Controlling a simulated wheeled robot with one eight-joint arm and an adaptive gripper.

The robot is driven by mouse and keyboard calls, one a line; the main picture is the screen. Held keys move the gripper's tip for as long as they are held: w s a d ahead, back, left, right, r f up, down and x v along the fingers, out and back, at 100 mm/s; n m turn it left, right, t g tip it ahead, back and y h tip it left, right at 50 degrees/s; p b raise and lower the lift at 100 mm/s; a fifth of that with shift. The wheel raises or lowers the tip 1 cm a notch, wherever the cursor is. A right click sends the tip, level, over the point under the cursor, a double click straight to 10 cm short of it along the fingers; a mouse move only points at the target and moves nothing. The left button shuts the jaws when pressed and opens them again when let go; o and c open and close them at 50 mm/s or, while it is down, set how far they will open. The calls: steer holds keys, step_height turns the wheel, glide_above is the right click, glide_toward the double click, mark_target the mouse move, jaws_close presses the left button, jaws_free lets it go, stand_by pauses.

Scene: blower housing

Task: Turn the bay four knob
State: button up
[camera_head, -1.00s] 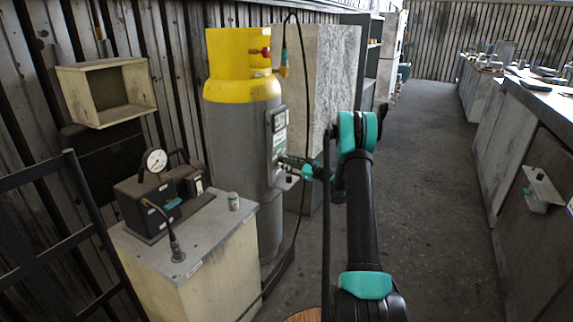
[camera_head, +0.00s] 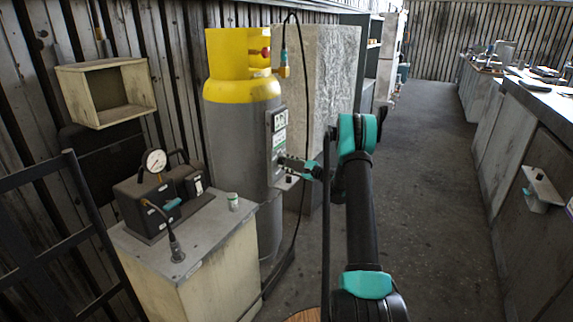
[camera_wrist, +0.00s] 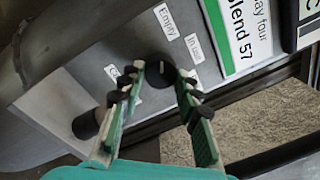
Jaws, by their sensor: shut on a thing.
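The bay four knob (camera_wrist: 158,68) is a round black knob on a grey plate (camera_wrist: 85,75), below labels reading "Empty" and "In use"; a third label is partly hidden by a finger. My gripper (camera_wrist: 160,73) has its two fingers on either side of this knob, shut on it. In the head view my gripper (camera_head: 284,162) reaches the plate on the front of the grey cylinder with the yellow top (camera_head: 240,130). The knob itself is hidden there. A green and white sign (camera_wrist: 240,30) reads "ay four" and "Blend 57".
A second black knob (camera_wrist: 85,125) sticks out at the lower left of the wrist view. A cabinet (camera_head: 190,270) carrying a gauge box (camera_head: 150,205) stands left of the cylinder. A black hose (camera_head: 303,100) hangs to its right. The aisle floor (camera_head: 430,200) is clear.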

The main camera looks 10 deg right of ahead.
stand_by(0.3)
steer(key=o, duration=1.2)
steer(key=shift+c, duration=0.2)
steer(key=v, duration=1.2)
steer(key=shift+d, duration=0.1)
